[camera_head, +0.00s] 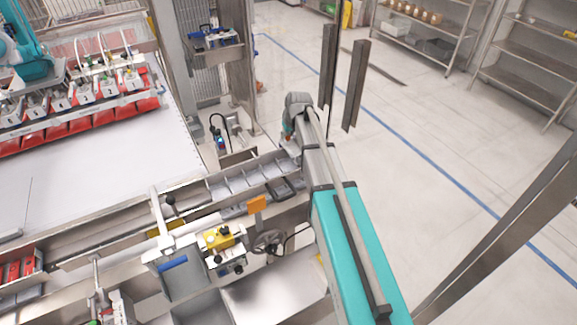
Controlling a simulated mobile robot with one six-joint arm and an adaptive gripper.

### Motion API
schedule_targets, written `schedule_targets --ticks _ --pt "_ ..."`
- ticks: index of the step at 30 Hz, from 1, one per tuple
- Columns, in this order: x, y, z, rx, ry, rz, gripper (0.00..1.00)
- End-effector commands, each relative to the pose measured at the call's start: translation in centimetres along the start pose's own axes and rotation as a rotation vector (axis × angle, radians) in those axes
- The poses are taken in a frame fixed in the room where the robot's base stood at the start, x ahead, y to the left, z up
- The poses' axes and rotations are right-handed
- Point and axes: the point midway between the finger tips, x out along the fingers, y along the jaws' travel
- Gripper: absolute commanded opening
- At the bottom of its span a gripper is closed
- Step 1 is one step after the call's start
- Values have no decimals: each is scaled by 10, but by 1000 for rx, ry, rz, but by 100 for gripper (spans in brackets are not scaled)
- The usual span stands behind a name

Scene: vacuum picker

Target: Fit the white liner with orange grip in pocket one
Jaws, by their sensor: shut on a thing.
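My arm reaches up from the lower right, and its wrist bends down near the right end of a row of grey metal pockets (238,182). My gripper's fingers are hidden behind my own arm, so what they hold does not show. A small upright orange tab (257,204) stands at the rail in front of the pockets, left of my arm. It may be the orange grip; I cannot make out a white liner with it. The pockets sit side by side, and I cannot read any numbers on them. A dark block (285,188) lies at their right end.
A yellow-topped control box (219,238) and a handwheel (268,242) stand in front of the rail. A white table (90,175) with red bins (95,130) lies to the left. Dark metal posts (355,85) rise behind my wrist.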

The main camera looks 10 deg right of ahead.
Motion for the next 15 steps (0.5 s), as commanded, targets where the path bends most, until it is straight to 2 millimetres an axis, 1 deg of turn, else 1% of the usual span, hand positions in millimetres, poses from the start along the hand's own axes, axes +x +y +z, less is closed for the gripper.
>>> schedule_targets --ticks 3,8,15 --pt "1 -7 -2 -9 0 -4 0" --pt "3 -14 -3 -18 0 -8 0" --pt "16 -18 1 -23 0 -10 0"
